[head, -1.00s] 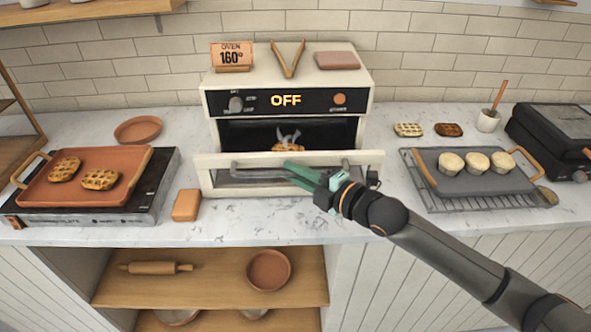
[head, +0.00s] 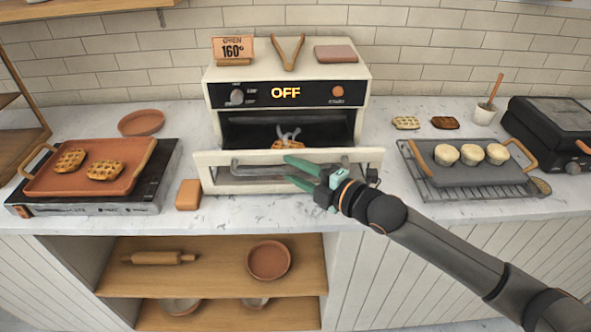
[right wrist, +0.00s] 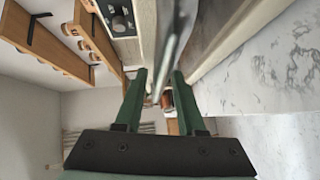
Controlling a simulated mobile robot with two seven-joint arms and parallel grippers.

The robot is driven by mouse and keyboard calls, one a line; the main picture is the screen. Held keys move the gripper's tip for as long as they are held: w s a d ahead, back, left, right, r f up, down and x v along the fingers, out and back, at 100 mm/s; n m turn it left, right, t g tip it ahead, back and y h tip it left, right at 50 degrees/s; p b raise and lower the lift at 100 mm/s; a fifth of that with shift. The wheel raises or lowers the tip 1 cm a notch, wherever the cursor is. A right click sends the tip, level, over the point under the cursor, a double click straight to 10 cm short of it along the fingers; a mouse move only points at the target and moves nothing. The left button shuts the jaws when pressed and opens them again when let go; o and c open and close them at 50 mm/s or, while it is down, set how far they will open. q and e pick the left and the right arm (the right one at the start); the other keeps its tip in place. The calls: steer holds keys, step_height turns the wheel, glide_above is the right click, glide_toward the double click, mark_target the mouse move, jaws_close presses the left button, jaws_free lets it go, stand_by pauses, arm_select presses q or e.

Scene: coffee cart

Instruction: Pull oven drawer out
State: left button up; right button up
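The oven (head: 290,73) is a white box with a black panel reading OFF, on the counter. Its drawer front (head: 212,158) stands out from the body, with a grey bar handle (head: 240,171) across it. A waffle (head: 288,146) shows inside behind the front. My right gripper (head: 287,170) is at the right half of the handle, its green fingers spread apart. In the right wrist view, the handle bar (right wrist: 172,50) runs between the two fingers (right wrist: 158,80), with gaps beside it. My left gripper is not in view.
A hotplate with a terracotta tray (head: 62,188) of waffles stands left. A brown block (head: 188,195) sits beside the drawer's left end. A grey tray (head: 432,176) with several pale round items lies on a rack at right. The counter before the drawer is clear.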

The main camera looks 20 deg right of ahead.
steer(key=shift+o, duration=0.4)
steer(key=b+v, duration=0.1)
steer(key=v, duration=1.1)
steer(key=shift+s, duration=0.25)
steer(key=shift+d, duration=0.1)
